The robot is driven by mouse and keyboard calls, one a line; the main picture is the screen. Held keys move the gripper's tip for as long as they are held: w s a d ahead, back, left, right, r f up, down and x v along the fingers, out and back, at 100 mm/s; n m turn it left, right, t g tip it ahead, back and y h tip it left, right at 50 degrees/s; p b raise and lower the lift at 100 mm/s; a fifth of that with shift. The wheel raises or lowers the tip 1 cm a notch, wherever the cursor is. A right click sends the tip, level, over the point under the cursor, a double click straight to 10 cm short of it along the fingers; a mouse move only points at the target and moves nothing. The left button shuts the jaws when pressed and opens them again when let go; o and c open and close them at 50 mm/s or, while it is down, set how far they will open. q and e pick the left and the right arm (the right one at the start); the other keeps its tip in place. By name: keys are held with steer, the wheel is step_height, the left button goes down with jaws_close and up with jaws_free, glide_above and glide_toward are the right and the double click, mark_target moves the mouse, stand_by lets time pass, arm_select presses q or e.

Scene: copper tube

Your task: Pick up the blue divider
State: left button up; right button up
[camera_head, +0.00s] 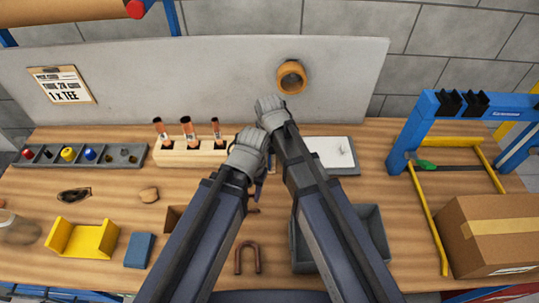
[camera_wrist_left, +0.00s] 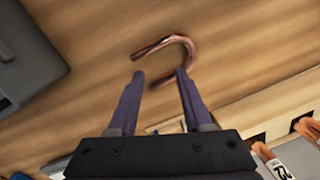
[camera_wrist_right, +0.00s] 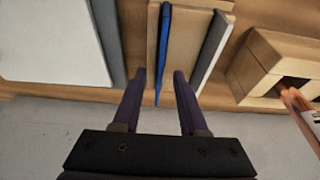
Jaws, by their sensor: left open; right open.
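The blue divider (camera_wrist_right: 163,45) is a thin blue strip standing at a wooden holder (camera_wrist_right: 190,42) in the right wrist view. My right gripper (camera_wrist_right: 158,76) is open, with the blue strip's near end between its fingertips; I cannot tell whether they touch it. My left gripper (camera_wrist_left: 159,78) is open and empty, its tips close to a bent copper tube (camera_wrist_left: 172,42) over the table. In the head view my arms hide most of the holder and divider, and the gripper fingers are largely hidden.
A wooden block with copper tubes (camera_head: 190,154) stands to the left, a white-topped plate (camera_head: 332,153) to the right. A copper U-bend (camera_head: 248,262) and a grey bin (camera_head: 376,233) are nearer. A backboard (camera_head: 190,85) closes the rear.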

steer(key=shift+w+f, duration=0.2)
steer(key=shift+f, duration=0.4)
steer(key=shift+r, duration=0.1)
jaws_close()
